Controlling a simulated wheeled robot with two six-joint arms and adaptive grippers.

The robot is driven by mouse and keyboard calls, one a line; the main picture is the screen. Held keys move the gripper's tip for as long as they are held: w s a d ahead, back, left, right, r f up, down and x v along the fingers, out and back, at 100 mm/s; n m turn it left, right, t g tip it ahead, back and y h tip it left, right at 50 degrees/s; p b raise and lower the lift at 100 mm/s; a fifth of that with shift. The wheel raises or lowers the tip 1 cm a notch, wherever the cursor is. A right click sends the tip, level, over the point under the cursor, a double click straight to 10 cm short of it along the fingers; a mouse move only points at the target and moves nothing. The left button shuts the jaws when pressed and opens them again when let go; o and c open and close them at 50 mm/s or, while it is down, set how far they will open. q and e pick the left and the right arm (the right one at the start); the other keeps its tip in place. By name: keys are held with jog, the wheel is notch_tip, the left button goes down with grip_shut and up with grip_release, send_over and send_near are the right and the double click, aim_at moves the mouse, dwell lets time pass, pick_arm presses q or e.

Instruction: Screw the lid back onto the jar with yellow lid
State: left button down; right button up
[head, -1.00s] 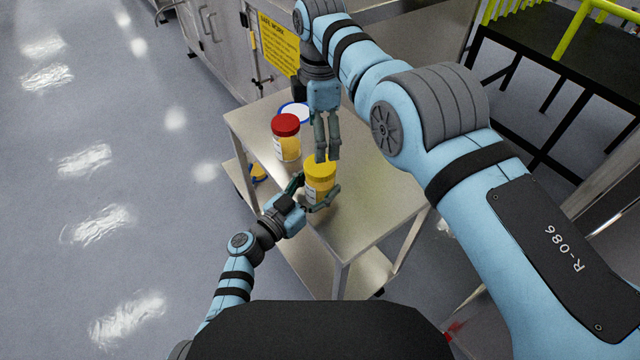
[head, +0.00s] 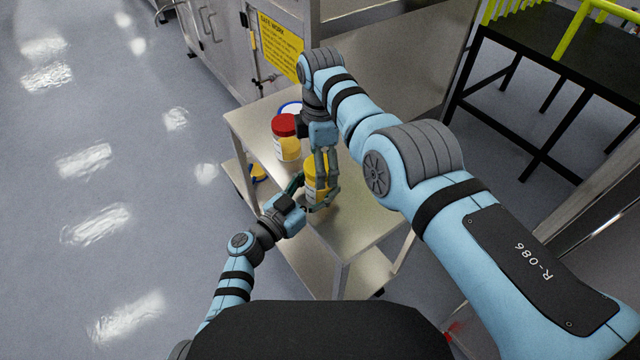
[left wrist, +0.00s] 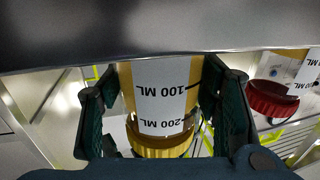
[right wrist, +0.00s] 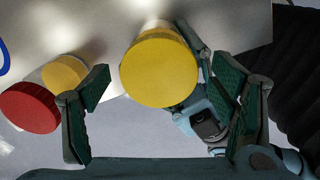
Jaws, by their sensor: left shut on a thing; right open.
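The jar with the yellow lid stands on the metal table; its labelled body (left wrist: 165,95) and ridged yellow lid (left wrist: 160,147) show in the left wrist view. The lid sits on the jar mouth; I cannot tell how tight it is. My left gripper (head: 313,203) is shut on the jar body from the near side. My right gripper (head: 322,172) points down at the lid, open, with its fingers around or just above it. In the right wrist view the round lid top (right wrist: 160,70) lies between the open fingers, nearer the right finger.
A jar with a red lid (head: 285,125) stands just behind and left on the metal table (head: 365,222). A blue-rimmed white item (head: 291,108) is behind it. The table's right part is clear. A steel cabinet with a yellow sign (head: 280,47) stands behind.

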jog(key=c, duration=1.3)
jog(key=m, duration=0.4)
jog(key=shift+s+m, duration=0.1)
jog(key=shift+m, duration=0.2)
jog(key=m, duration=1.4)
jog(key=shift+a+m, duration=0.1)
jog(key=shift+m, duration=0.3)
jog(key=o, duration=1.2)
jog(key=shift+o, duration=0.2)
